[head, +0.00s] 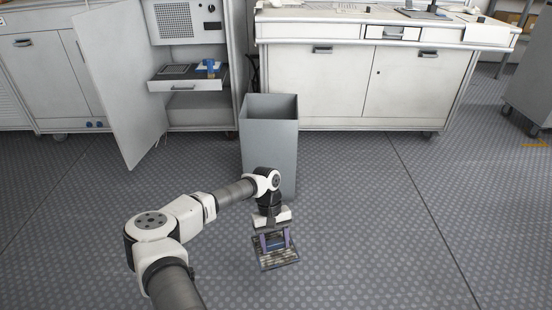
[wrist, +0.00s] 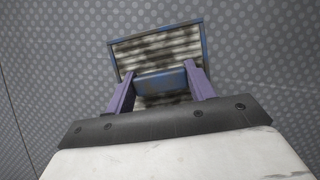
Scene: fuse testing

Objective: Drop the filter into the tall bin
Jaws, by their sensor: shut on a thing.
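The filter (head: 278,260) is a flat, dark-framed square with a striped grey face. My gripper (head: 276,241) is shut on it and holds it above the floor, in front of the bin and slightly to its right. In the wrist view, the purple fingers of my gripper (wrist: 160,84) close on a blue handle on the filter (wrist: 160,45), whose pleated face and blue-grey frame show behind. The tall bin (head: 262,142) is a grey, open-topped box standing upright on the floor. My arm covers part of its lower front, and its bottom inside is hidden.
A cabinet with an open door (head: 115,85) and a pulled-out drawer (head: 186,85) stands left of the bin. A white workbench (head: 365,80) is behind and right of it. The patterned floor (head: 370,220) is clear to the right.

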